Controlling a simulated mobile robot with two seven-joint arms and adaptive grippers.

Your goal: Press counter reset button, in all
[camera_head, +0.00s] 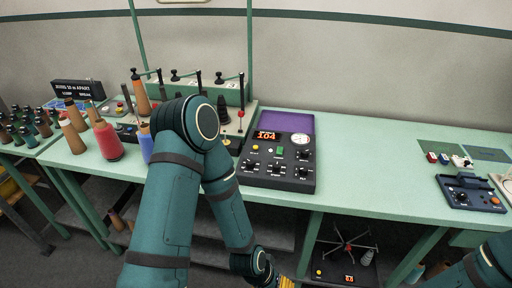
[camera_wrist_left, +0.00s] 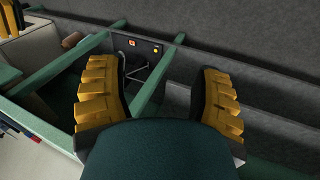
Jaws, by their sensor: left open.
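A dark control box (camera_head: 277,168) with a red lit display reading 104 stands on the green table. It has a small yellow button (camera_head: 256,148), a green button (camera_head: 280,151), a dial and several knobs; the labels are too small to read. A second dark box (camera_head: 330,276) with a lit display and a yellow button sits below the table; a similar panel shows in the left wrist view (camera_wrist_left: 135,47). My left gripper (camera_wrist_left: 158,92) is open and empty, its yellow-padded fingers apart, below the table's front edge. My right gripper is out of view.
A purple sheet (camera_head: 288,121) lies behind the control box. A blue-grey device (camera_head: 468,192) sits at right. The table between is clear.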

